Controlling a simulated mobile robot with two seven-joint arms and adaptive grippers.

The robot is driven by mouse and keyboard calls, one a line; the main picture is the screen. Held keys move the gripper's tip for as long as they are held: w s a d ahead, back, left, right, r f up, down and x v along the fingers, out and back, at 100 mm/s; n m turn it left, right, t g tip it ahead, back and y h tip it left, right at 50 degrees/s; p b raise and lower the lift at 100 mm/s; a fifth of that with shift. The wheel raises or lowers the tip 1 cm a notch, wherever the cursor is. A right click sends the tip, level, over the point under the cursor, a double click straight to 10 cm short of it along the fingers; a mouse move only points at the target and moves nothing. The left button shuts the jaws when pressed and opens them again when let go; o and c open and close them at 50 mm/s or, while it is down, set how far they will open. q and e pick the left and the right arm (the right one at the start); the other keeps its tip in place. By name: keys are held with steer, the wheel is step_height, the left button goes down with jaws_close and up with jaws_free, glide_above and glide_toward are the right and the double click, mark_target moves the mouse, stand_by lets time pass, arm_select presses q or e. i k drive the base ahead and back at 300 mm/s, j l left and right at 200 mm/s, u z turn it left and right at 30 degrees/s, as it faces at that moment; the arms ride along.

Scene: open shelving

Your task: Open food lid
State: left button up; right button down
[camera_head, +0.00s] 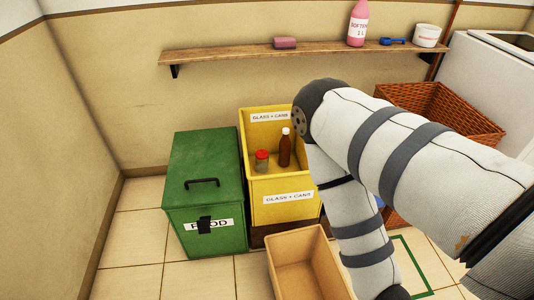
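The green food bin (205,228) stands on the floor left of centre, with a label reading FOOD partly covered by a dark piece on its front. Its green lid (203,158) is closed and has a black handle (202,183) near the front edge. My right arm comes in from the right and bends down at the elbow; its gripper is out of the picture below or hidden. My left arm and gripper are not in view.
A yellow open bin (281,185) labelled glass and cans holds a brown bottle (285,148) and a red-lidded jar (262,161). An open tan box (302,262) stands in front. A wicker basket (440,108) and a wall shelf (235,53) are behind.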

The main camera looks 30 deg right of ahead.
mark_target(205, 167)
steer(key=z, duration=0.3)
steer(key=i+j+z, duration=0.15)
steer(key=j+z, duration=0.55)
steer(key=z, duration=0.15)
steer(key=i+j, duration=0.05)
